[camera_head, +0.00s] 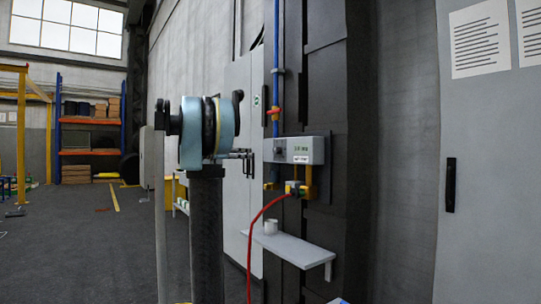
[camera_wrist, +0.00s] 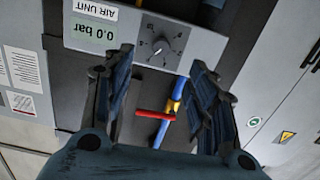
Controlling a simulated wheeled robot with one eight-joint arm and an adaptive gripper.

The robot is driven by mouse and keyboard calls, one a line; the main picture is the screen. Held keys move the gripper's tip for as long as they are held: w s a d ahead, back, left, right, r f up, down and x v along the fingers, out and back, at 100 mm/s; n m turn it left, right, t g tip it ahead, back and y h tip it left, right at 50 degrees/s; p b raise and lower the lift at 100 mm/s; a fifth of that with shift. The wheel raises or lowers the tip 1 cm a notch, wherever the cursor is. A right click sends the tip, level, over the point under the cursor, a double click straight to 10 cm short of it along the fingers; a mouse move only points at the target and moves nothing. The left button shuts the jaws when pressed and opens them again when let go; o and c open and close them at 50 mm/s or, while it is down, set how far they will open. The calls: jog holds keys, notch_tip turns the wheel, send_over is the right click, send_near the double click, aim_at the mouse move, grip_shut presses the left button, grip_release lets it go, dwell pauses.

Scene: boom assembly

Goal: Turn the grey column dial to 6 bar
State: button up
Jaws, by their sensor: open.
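The grey air unit (camera_head: 306,150) is fixed to the dark column in the head view. Its dial (camera_head: 279,151) is small and dark on the left part of its front.
A blue pipe with a red valve handle (camera_wrist: 155,115) runs above the unit. A red hose (camera_head: 262,218) hangs from yellow fittings below it. Grey cabinet doors stand on both sides.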

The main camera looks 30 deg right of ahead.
jog(key=w+r, duration=0.1)
send_near(274, 151)
jog(key=shift+m+h, duration=0.3)
jog(key=d, duration=0.8)
jog(key=shift+w+d+f, duration=0.25)
jog(key=shift+d, duration=0.05)
jog(key=c, duration=1)
